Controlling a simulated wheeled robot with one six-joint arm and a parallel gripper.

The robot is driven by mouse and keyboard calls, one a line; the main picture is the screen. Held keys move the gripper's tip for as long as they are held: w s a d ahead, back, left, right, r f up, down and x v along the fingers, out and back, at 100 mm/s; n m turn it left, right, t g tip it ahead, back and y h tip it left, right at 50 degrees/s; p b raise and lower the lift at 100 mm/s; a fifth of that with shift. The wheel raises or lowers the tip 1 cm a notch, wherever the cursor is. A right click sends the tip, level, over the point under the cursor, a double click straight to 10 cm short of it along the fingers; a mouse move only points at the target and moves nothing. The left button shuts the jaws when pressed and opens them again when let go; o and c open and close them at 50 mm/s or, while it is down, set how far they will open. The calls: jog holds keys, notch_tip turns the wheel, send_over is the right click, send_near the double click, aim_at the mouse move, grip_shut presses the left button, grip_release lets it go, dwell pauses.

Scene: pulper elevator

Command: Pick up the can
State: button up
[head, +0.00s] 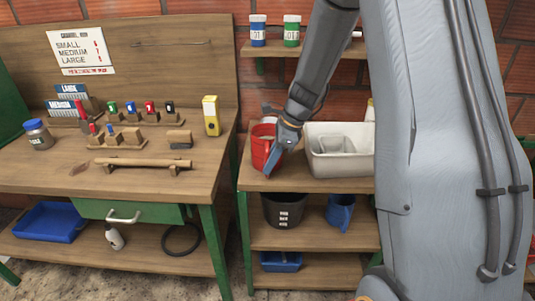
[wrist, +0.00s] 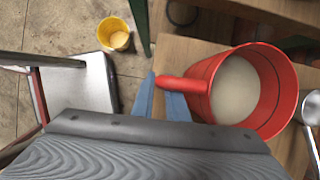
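The red can (wrist: 283,88), an open-topped vessel with a side handle (wrist: 182,85) and pale contents, stands on the wooden shelf's top board. In the head view the can (head: 262,150) is partly hidden by my arm. My gripper (wrist: 160,92) has blue fingers and is at the handle side of the can. A gap shows between the fingers. The handle's outer end reaches over this gap and covers part of the right finger; I cannot tell whether they touch. In the head view my gripper (head: 275,158) overlaps the can's right side.
A white basin (head: 345,172) stands close right of the can. A metal ladle-like item (wrist: 312,108) lies beside the can. The workbench (head: 100,185) is to the left. A black bucket (head: 285,212) and blue jug (head: 340,212) are below. A yellow bucket (wrist: 114,34) is on the floor.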

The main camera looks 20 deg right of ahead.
grip_shut()
jog(key=shift+w+r, duration=0.1)
dwell(1.0)
notch_tip(320, 180, up, 10)
jog(key=shift+b, duration=0.5)
dwell(1.0)
